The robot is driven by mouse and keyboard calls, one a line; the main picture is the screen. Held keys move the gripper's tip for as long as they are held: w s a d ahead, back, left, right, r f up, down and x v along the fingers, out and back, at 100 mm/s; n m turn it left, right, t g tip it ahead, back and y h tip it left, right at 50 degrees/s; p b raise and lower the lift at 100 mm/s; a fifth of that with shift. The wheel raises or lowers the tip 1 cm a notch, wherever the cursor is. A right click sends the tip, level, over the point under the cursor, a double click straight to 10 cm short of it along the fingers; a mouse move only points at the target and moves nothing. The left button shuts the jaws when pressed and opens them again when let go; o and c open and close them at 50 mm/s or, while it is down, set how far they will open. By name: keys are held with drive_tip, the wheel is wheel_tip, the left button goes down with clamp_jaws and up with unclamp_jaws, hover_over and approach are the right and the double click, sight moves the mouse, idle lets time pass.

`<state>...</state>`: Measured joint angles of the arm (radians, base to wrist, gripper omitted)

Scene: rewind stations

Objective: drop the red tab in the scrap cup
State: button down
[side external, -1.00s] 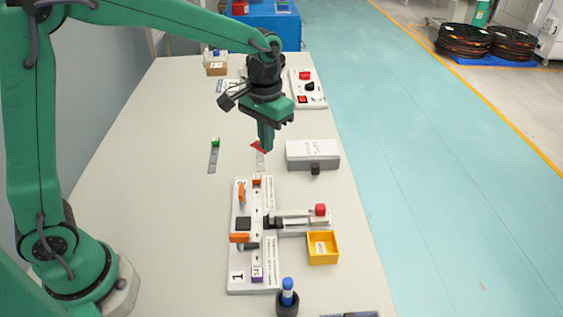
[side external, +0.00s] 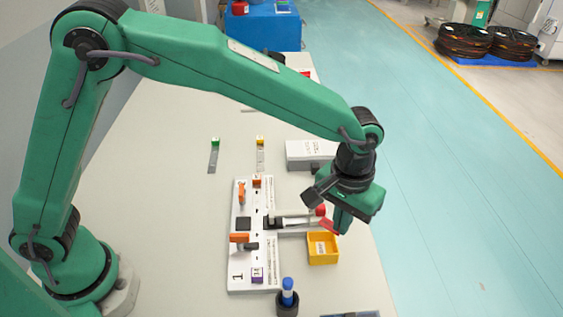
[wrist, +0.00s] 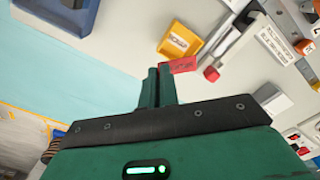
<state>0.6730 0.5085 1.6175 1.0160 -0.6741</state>
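The red tab (side external: 328,226) is held at the fingertips of my gripper (side external: 338,230). In the wrist view the red tab (wrist: 183,65) sticks out to the right from between the closed fingers (wrist: 159,70). The yellow square scrap cup (side external: 323,262) stands on the table beside the white station board. My gripper is above the table near the cup's back right edge, with the tab just behind the cup's opening in the side view.
The white station board (side external: 240,262) with orange levers lies left of the cup. A red knob (wrist: 211,73) on its arm is close to the tab. A blue marker in a dark holder (side external: 288,303) stands in front. A grey-white box (side external: 305,149) is behind.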

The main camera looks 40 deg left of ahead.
drive_tip(key=shift+f, duration=0.1)
drive_tip(key=shift+f, duration=2.9)
drive_tip(key=c, duration=1.6)
unclamp_jaws()
drive_tip(key=shift+r, duration=0.1)
drive_tip(key=shift+r, duration=3.85)
